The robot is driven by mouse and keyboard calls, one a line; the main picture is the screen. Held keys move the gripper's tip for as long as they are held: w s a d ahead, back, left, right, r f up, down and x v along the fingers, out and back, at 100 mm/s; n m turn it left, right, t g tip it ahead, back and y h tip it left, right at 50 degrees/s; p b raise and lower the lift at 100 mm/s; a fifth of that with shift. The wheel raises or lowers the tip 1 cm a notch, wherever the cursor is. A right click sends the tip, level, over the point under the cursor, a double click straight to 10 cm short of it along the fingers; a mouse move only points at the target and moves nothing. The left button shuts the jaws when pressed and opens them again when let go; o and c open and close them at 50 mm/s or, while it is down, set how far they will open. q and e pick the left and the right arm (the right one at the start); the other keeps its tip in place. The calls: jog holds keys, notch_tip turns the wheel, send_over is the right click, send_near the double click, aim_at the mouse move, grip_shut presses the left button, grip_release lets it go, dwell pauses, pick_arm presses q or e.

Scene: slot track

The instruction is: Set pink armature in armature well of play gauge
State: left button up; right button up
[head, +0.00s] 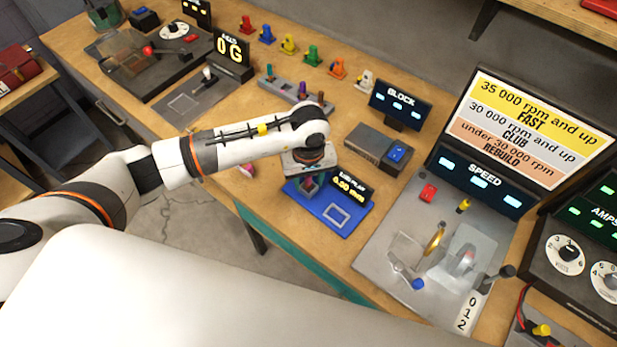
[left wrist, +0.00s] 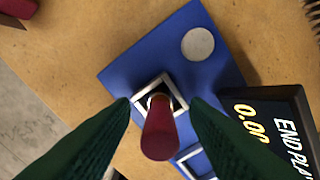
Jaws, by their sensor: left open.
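The play gauge is a blue plate (head: 333,213) with an END PLAY display (head: 350,190) reading 0.00. The blue plate also shows in the left wrist view (left wrist: 215,75). There a pale square frame, the well (left wrist: 140,102), is on the plate. The pink armature (left wrist: 160,130), a dark pink-red cylinder, stands in the frame, its top towards the camera; its lower end is hidden. My left gripper (head: 306,187) points down over the plate. In the wrist view its green fingers (left wrist: 160,125) are open, one on each side of the armature. My right gripper is not in view.
A pink piece (head: 246,170) lies near the bench's front edge, left of the gauge. A grey block unit (head: 365,142) stands behind it and the speed station (head: 415,265) to the right. Several coloured stands line the back. Bare wood lies between gauge and speed station.

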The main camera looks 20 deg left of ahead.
pick_arm(q)
notch_tip(320, 180, up, 12)
jog(key=b, duration=0.2)
jog(key=shift+b, duration=0.3)
